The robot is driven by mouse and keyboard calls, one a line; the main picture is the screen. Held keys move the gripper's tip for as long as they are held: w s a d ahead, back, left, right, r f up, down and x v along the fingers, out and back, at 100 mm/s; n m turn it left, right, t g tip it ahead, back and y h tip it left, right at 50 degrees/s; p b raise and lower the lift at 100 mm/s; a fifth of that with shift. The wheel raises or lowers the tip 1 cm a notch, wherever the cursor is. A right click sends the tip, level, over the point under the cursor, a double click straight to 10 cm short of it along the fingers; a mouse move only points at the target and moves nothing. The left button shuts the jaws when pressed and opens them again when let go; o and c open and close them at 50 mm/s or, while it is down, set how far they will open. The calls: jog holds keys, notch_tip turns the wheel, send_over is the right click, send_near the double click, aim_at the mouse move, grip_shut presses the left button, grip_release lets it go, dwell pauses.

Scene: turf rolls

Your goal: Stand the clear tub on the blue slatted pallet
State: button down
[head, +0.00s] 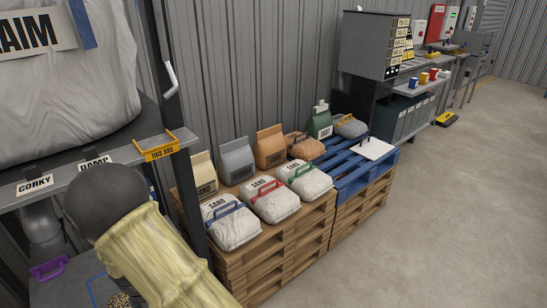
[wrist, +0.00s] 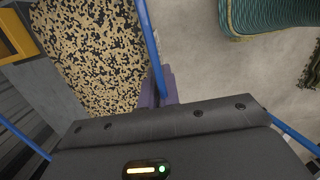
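The clear tub (head: 97,284) shows only in part at the lower left of the head view, beside my arm. It has a thin blue rim and holds tan-and-black granules. In the wrist view the granules in the tub (wrist: 95,55) fill the upper left, with the blue rim running down to my gripper (wrist: 160,88). The two dark purple fingers sit close together on either side of this rim, shut on it. My arm hides the gripper in the head view. The blue slatted pallet (head: 349,186) stands beyond the wooden pallet, topping a stack against the wall.
Several bags, including a sand bag (head: 231,224), cover the wooden pallet (head: 280,242). A dark post (head: 180,150) stands near my arm.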

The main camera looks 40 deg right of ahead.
jog(key=w+d+m, duration=0.1)
jog(key=d+m, duration=0.1)
jog(key=m, duration=0.3)
jog(key=w+d+m+g, duration=0.1)
jog(key=d+m, duration=0.1)
jog(key=m, duration=0.3)
jog(key=w+d+f+m+y, duration=0.1)
jog(key=d+m, duration=0.1)
jog(key=m, duration=0.3)
jog(key=shift+w+d+b, duration=0.3)
jog(key=shift+d, duration=0.1)
jog(key=f+m+b, duration=0.1)
jog(key=f, duration=0.1)
jog(key=d+f+m+b, duration=0.1)
jog(key=shift+w+m+b, duration=0.3)
jog(key=shift+b, duration=0.05)
notch_tip(320, 180, down, 7)
jog(key=b, duration=0.7)
jog(key=shift+w+r, duration=0.1)
jog(key=shift+r, duration=0.05)
jog(key=shift+d+r, duration=0.1)
